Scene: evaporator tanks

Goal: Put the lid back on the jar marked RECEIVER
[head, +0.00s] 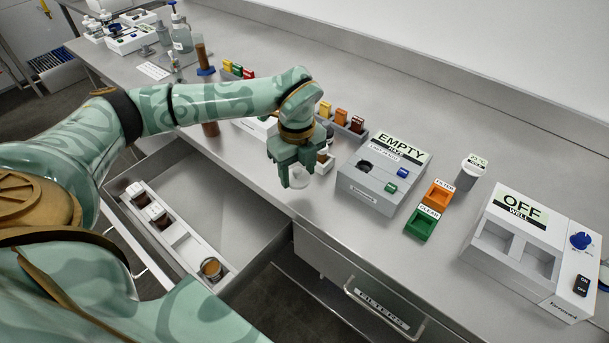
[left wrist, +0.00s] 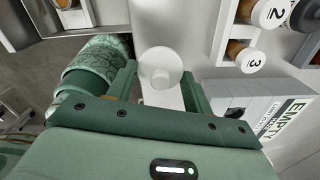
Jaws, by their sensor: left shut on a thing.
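My left gripper (head: 296,178) is shut on a small white round lid (head: 299,178), held above the bench's front edge beside the open drawer. The lid (left wrist: 160,68) also shows between the fingers of my left gripper (left wrist: 160,88) in the left wrist view. An open jar with amber contents (head: 211,268) stands at the near end of the white rack in the drawer, with no lid on it. I cannot read a RECEIVER mark on any jar. My right gripper is not in view.
The open drawer (head: 236,205) holds a white rack (head: 182,240) with other white-lidded jars.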

